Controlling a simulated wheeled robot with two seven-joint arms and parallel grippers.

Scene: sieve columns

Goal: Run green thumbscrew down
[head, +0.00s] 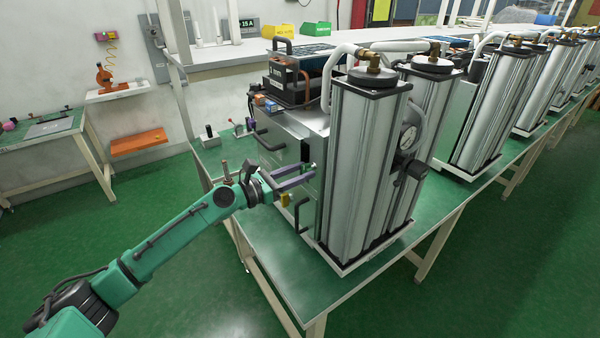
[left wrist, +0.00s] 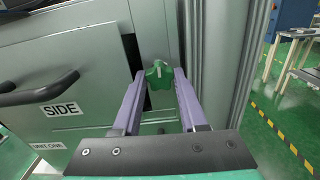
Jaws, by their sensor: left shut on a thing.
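The green thumbscrew (left wrist: 158,76) has a lobed head and sits between the tips of my left gripper's purple fingers in the left wrist view. My left gripper (head: 311,170) reaches in from the left to the side of the grey cabinet (head: 302,128), beside the tall silver columns (head: 360,165). It is shut on the thumbscrew. The thumbscrew's shank and the place where it meets the unit are hidden behind its head. My right gripper is in neither view.
A black handle (head: 300,215) sticks out below my gripper, and another handle (head: 266,139) is above it. In the left wrist view, a black handle (left wrist: 40,90) stands left of the fingers, near a SIDE label (left wrist: 62,109). The green bench top (head: 285,270) is clear in front.

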